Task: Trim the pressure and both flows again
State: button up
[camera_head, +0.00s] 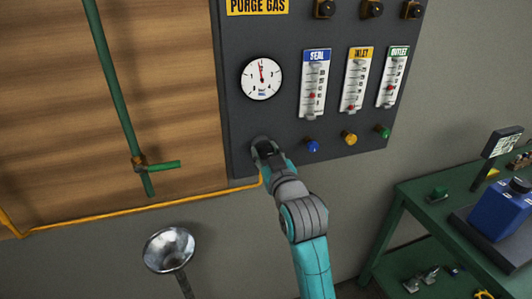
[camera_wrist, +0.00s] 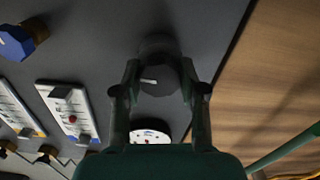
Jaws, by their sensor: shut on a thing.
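A grey purge gas panel (camera_head: 290,130) carries a round white pressure gauge (camera_head: 261,78); its needle points nearly straight up. Below the gauge, my gripper (camera_head: 266,150) is shut on a dark knob, mostly hidden by it there. In the wrist view the dark knob (camera_wrist: 160,76) with a white mark sits between both fingers. To the right are the seal flowmeter (camera_head: 314,84), inlet flowmeter (camera_head: 356,80) and outlet flowmeter (camera_head: 392,77), with red floats low or mid-tube. Under them are a blue knob (camera_head: 312,145), a yellow knob (camera_head: 349,138) and a green knob (camera_head: 383,131).
A green pipe (camera_head: 115,80) with a handle runs down the wooden wall at left. A yellow pipe (camera_head: 140,208) runs below it. A metal funnel (camera_head: 169,250) stands lower left. A green bench (camera_head: 410,205) with a blue container (camera_head: 502,208) stands at right.

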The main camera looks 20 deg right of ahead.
jog(key=n, duration=0.5)
jog(key=shift+a+n, duration=0.1)
jog(key=shift+n, duration=0.3)
dwell(0.4)
jog(key=o, duration=1.1)
jog(key=shift+o, duration=0.2)
jog(key=s, duration=1.2)
